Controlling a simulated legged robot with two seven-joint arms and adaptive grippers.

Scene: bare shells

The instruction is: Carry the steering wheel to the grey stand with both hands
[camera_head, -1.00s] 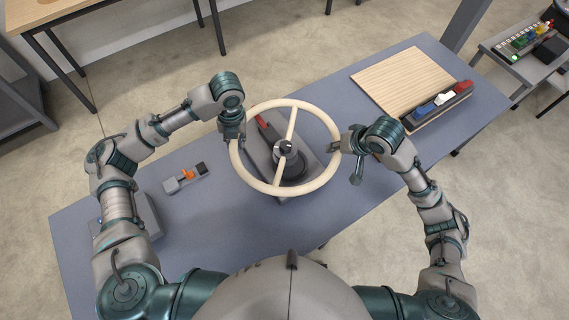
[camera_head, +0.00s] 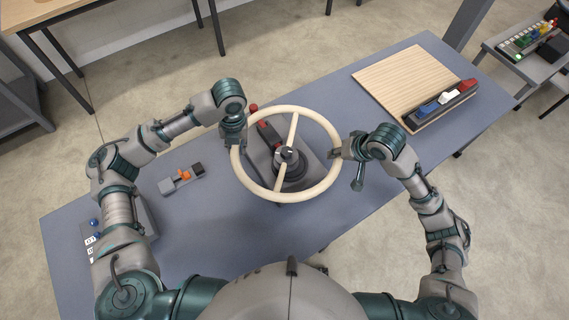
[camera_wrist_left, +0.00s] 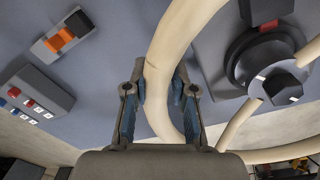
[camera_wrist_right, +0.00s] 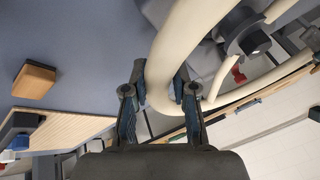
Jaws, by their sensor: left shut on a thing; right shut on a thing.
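The steering wheel (camera_head: 285,197) is a pale cream ring with a spoke bar and dark hub. It lies roughly level over the grey stand (camera_head: 312,163), which has a dark round mount under the hub. I cannot tell whether the hub touches the mount. My left gripper (camera_head: 236,142) is shut on the rim's left side; the rim (camera_wrist_left: 165,45) runs between its fingers in the left wrist view. My right gripper (camera_head: 336,153) is shut on the rim's right side, and the rim (camera_wrist_right: 187,30) passes between its fingers in the right wrist view.
The blue-grey table (camera_head: 220,230) has a wooden board (camera_head: 395,80) with a dark rack of coloured blocks (camera_head: 440,103) at the right. A small grey device with an orange part (camera_head: 182,178) and a button box (camera_wrist_left: 35,95) are at the left. Table between them is clear.

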